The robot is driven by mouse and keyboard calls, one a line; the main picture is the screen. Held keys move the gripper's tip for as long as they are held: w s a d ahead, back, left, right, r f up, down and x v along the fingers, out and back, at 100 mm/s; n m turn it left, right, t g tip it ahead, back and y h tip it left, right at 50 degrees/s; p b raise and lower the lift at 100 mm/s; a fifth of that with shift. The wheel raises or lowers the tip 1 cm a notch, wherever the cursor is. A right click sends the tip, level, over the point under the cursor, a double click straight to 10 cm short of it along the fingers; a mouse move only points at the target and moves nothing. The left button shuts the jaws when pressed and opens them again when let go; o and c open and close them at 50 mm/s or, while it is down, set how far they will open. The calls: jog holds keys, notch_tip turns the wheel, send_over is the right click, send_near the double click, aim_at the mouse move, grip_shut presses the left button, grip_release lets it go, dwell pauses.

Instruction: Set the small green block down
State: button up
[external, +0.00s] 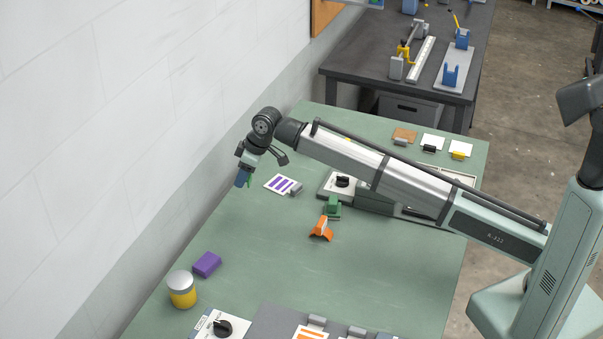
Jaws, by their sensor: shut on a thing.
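My gripper (244,178) is at the far left end of the arm, pointing down above the green table, near the wall. The rest of the block is hidden by the fingers. The block appears to be held clear of the tabletop (270,240), though the exact height is hard to tell.
A card with purple stripes (279,184) lies right of my gripper. A green piece (332,207) and an orange piece (321,229) stand mid-table. A purple block (207,264) and a yellow jar (182,290) stand at the front left. The left-centre table is clear.

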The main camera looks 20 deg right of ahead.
jog(key=w+d+r+m, duration=0.1)
jog(key=w+d+m, duration=0.1)
jog(key=w+d, duration=0.95)
jog(key=w+d+r+m+t+h, duration=0.1)
jog(key=w+d+m, duration=0.1)
jog(key=d, duration=1.1)
jog(key=w+d+r+m+t, duration=0.1)
jog(key=d, duration=1.2)
jog(key=s+d+f+m, duration=0.2)
jog(key=s+d, duration=0.7)
jog(key=d, duration=0.2)
jog(key=shift+h, duration=0.4)
jog(key=shift+w+a+f, duration=0.1)
jog(key=shift+f, duration=2.3)
jog(key=shift+w+f, duration=0.1)
jog(key=shift+f, duration=2.25)
jog(key=shift+s+f, duration=0.15)
jog(key=shift+f, duration=0.45)
